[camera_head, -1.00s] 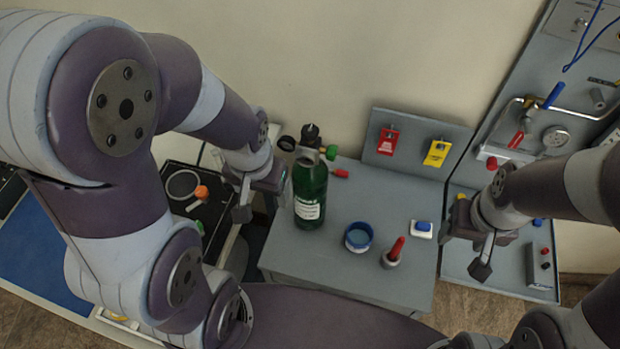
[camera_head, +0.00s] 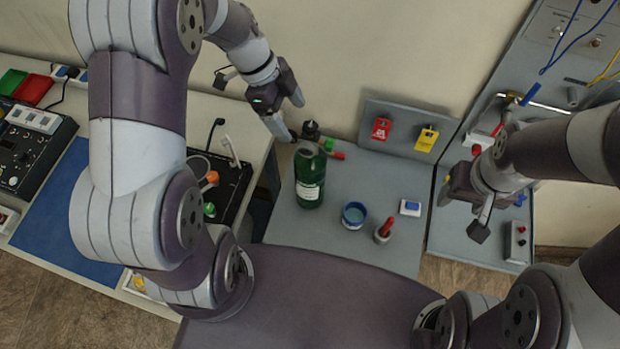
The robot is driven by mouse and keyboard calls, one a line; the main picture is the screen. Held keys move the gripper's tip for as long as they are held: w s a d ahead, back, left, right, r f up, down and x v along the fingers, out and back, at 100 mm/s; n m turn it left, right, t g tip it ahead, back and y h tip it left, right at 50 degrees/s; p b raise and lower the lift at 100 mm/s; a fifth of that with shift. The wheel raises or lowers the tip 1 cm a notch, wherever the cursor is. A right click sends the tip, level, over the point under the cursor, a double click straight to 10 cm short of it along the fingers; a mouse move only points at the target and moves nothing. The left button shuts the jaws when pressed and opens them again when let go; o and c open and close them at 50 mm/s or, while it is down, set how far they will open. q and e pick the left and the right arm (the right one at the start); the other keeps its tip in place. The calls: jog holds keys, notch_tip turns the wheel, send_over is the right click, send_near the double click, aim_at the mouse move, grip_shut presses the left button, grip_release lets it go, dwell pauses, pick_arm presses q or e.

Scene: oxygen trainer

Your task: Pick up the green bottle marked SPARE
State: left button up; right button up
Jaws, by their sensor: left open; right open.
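The green bottle (camera_head: 310,170) stands upright on the grey table, with a white label whose text is too small to read. A black valve top (camera_head: 311,130) with a green fitting shows at its upper end. My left gripper (camera_head: 292,117) is open, up and left of the bottle's top in the picture. It covers the spot where the gauge showed earlier; I cannot tell whether it touches the bottle. My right gripper (camera_head: 460,213) is open and empty over the right side, well away from the bottle.
A blue cup (camera_head: 354,214), a red-tipped holder (camera_head: 384,230) and a blue-and-white block (camera_head: 410,208) stand on the grey table (camera_head: 320,243). Red (camera_head: 381,129) and yellow (camera_head: 426,139) tags hang on the back panel. A workbench with a blue mat (camera_head: 70,225) lies left.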

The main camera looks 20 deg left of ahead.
aim_at(305, 134)
pick_arm(q)
jog(key=p+x, duration=0.1)
jog(key=x, duration=0.3)
jog(key=shift+w+d+f+p, duration=0.1)
jog(key=shift+f+p, duration=0.05)
jog(key=shift+p, duration=0.15)
jog(key=f+p, duration=0.1)
jog(key=d+p, duration=0.1)
jog(key=shift+d+f+p, duration=0.2)
jog(key=shift+f+p, duration=0.2)
jog(key=x, duration=0.3)
jog(key=shift+w+a, duration=0.1)
jog(key=shift+w, duration=0.05)
jog(key=shift+f, duration=0.2)
grip_shut()
jog(key=shift+w+r, duration=0.1)
jog(key=shift+w, duration=0.1)
